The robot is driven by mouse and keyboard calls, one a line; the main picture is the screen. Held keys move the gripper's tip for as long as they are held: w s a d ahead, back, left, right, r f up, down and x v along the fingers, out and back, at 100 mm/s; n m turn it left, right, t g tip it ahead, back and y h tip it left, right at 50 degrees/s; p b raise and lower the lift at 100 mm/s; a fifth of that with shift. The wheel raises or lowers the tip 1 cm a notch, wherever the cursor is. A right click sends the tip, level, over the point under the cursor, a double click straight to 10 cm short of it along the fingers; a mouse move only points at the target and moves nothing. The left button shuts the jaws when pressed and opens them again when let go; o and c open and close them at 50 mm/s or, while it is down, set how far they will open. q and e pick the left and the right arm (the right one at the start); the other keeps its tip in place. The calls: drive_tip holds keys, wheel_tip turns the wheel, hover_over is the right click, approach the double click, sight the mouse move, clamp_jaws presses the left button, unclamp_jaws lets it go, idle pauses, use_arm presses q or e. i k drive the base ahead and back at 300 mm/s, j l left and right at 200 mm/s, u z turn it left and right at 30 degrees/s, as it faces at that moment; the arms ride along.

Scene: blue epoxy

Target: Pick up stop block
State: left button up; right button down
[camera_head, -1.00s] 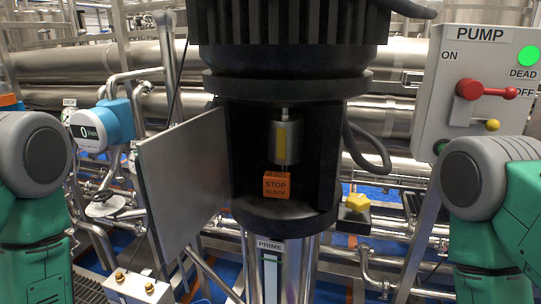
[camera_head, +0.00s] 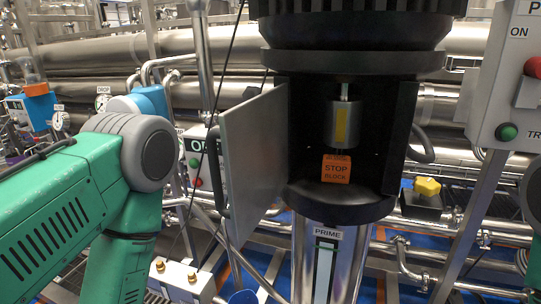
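The stop block (camera_head: 337,170) is a small orange block with dark "STOP BLOCK" lettering. It sits inside the open black housing (camera_head: 340,205) of the pump, below a metal cylinder with a yellow stripe (camera_head: 343,124). A flat grey door (camera_head: 255,160) stands swung open at the left of the housing. My green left arm (camera_head: 70,205) fills the left side, with its grey joint near the door. Neither of my grippers shows. Only a sliver of my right arm (camera_head: 533,195) shows at the right edge.
A grey PUMP panel (camera_head: 510,95) with a red lever and green button stands at the right. A yellow knob (camera_head: 427,187) sits right of the housing. Steel pipes run behind. A white box with brass fittings (camera_head: 178,277) is at the lower left.

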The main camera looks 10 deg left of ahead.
sight(336, 169)
drive_tip(key=j+z, duration=0.25)
drive_tip(key=j, duration=0.2)
drive_tip(key=k+j+z, duration=0.1)
drive_tip(key=j+z, duration=0.15)
drive_tip(key=j, duration=0.2)
drive_tip(key=k+j+z, duration=0.2)
drive_tip(key=j, duration=0.2)
drive_tip(key=i+j, duration=0.05)
drive_tip(key=i, duration=0.05)
